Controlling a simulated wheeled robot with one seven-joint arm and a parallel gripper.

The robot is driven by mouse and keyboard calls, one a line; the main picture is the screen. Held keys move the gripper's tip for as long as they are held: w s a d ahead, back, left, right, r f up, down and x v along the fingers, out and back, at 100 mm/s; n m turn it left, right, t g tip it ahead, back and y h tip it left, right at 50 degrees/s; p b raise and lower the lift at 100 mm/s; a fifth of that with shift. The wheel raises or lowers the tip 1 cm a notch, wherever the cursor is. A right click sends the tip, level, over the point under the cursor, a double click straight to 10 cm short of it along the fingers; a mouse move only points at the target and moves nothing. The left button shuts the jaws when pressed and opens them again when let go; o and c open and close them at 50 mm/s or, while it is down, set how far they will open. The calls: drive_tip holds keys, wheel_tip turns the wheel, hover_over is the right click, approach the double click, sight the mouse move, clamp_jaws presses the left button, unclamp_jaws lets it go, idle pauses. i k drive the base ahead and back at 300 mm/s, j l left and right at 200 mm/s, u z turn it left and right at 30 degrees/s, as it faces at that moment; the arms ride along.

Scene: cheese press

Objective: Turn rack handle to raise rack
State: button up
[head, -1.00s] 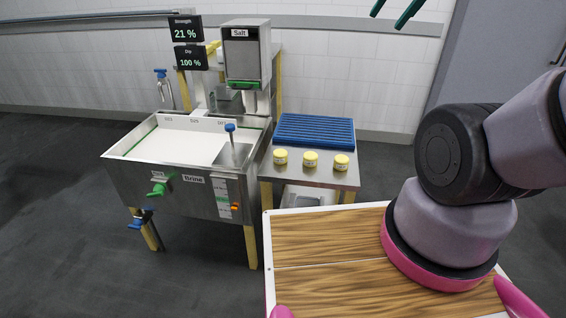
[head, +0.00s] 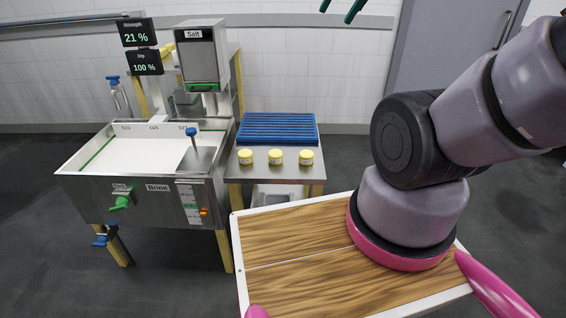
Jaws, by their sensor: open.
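The brine tank (head: 77,177) stands at left, a steel basin full of whitish liquid. A green handle (head: 121,203) sits on its front under a small label I cannot read. A blue-topped lever (head: 191,131) rises at the tank's right side, by a grey sloping plate. I cannot tell which is the rack handle. No rack shows clearly in the liquid. The dip display (head: 145,63) reads 100 %. My gripper (head: 340,8) shows only as two dark green fingertips at the top edge, apart and empty, far from the handles.
A salt dispenser (head: 202,58) stands behind the tank. A side table (head: 262,174) holds several yellow-lidded jars and a blue slatted grid (head: 277,128). A blue-handled tap (head: 101,241) juts out below the tank. Dark floor lies open in front of the tank.

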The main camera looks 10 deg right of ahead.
sight(121, 203)
drive_tip(key=u, duration=1.3)
drive_tip(key=i+l+u, duration=0.1)
drive_tip(key=i+u, duration=0.15)
drive_tip(key=i, duration=0.25)
drive_tip(key=i+l+u, duration=0.3)
drive_tip(key=i, duration=0.15)
drive_tip(key=j, duration=0.1)
